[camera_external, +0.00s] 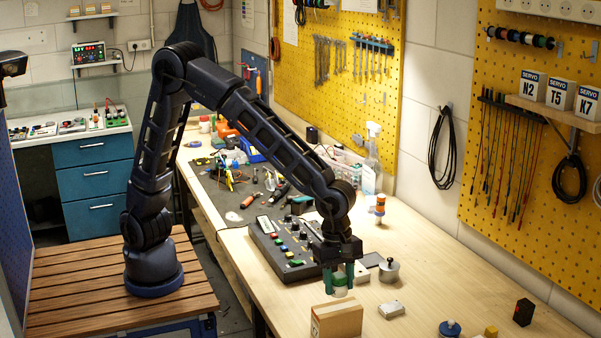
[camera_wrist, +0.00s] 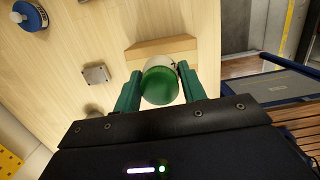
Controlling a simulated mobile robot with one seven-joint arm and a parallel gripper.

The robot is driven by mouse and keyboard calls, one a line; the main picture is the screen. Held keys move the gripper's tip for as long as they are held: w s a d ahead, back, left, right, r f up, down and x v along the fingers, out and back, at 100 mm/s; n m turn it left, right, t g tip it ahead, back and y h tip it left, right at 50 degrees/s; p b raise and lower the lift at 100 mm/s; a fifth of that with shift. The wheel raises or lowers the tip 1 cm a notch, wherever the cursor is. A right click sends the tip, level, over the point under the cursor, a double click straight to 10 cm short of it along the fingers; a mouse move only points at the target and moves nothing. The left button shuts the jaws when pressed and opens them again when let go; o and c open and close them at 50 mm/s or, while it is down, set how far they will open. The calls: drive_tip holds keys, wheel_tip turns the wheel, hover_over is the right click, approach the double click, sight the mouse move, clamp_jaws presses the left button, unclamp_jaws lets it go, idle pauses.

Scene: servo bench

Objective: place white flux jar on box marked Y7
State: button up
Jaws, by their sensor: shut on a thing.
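My gripper (camera_external: 341,281) points down over the front of the bench. It is shut on a white jar with a green lid (camera_external: 340,291), held upright between the green fingers. In the wrist view the jar's green lid (camera_wrist: 161,86) shows between the fingertips. A tan cardboard box (camera_external: 338,319) stands on the bench just below and in front of the jar in the outside view. In the wrist view the box (camera_wrist: 160,53) lies just beyond the jar. I cannot read a Y7 mark on it. The jar appears apart from the box, but the exact gap is unclear.
A black control panel (camera_external: 283,247) lies behind my gripper. A metal pot (camera_external: 388,271) and a small grey block (camera_external: 391,309) are to the right. A blue-based item (camera_external: 449,329), yellow cube (camera_external: 491,331) and black block (camera_external: 523,312) stand farther right. Marked servo boxes (camera_external: 560,94) sit on a shelf.

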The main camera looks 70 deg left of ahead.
sight(338, 295)
drive_tip(key=shift+f, duration=2.05)
drive_tip(key=shift+f, duration=0.2)
drive_tip(key=o, duration=1)
drive_tip(key=shift+r, duration=0.1)
